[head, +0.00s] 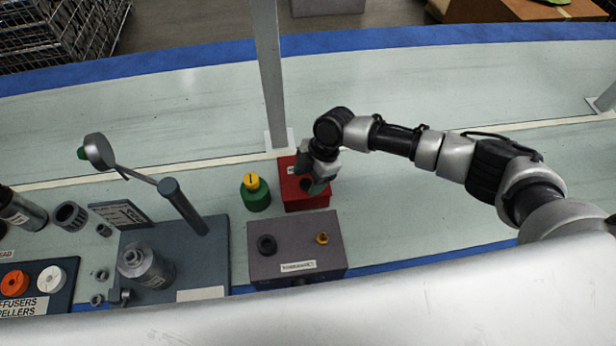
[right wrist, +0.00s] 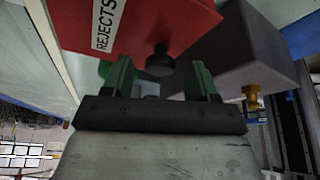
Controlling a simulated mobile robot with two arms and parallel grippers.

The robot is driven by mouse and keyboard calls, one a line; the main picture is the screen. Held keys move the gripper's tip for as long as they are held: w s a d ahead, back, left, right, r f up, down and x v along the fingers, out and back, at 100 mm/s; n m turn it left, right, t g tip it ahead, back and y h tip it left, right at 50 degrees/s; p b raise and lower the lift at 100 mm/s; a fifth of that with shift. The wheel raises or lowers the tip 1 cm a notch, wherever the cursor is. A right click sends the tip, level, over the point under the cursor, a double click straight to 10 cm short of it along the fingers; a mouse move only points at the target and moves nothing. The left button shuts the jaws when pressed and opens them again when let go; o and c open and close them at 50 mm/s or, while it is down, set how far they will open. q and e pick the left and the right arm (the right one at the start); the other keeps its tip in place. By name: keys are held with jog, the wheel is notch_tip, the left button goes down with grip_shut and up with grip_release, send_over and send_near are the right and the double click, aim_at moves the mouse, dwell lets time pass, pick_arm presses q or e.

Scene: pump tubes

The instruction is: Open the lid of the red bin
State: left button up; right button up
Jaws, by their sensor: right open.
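The red bin (head: 303,202) stands on the bench in the head view, and its lid looks closed. In the right wrist view, the red lid (right wrist: 140,22) carries a white "REJECTS" label (right wrist: 105,24) and a black knob (right wrist: 160,62). My right gripper (head: 311,175) is over the bin and hides part of its top. In the right wrist view, its green fingers (right wrist: 160,80) are open, one on either side of the knob. I cannot tell whether either finger touches the knob. My left gripper is not in view.
A green container with a yellow top (head: 256,192) stands close left of the bin. A grey box (head: 295,235) is just in front. A grey post (head: 270,75) rises behind. A press-like fixture (head: 185,205) is at the left. The bench to the right is mostly clear.

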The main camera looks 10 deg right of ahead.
jog(key=shift+f, duration=0.3)
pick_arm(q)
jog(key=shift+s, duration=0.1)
pick_arm(e)
grip_shut()
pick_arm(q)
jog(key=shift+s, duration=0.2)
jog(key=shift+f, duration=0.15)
pick_arm(e)
jog(key=shift+r, duration=0.1)
jog(key=shift+w+a+r+g+b, duration=0.1)
jog(key=shift+w+r+g+b, duration=0.25)
jog(key=shift+r+g+b, duration=0.25)
jog(key=shift+w+a+r+g+b, duration=0.1)
jog(key=shift+w+r+g+b, duration=0.3)
jog(key=shift+g+b, duration=0.35)
jog(key=w+r+g+b, duration=0.1)
jog(key=g+b, duration=0.1)
jog(key=w+r+m+g+b, duration=0.1)
jog(key=r+g+b, duration=0.1)
jog(key=b, duration=0.1)
jog(key=shift+w+d+r+y, duration=0.1)
jog(key=shift+w+y, duration=0.2)
jog(key=shift+w, duration=0.1)
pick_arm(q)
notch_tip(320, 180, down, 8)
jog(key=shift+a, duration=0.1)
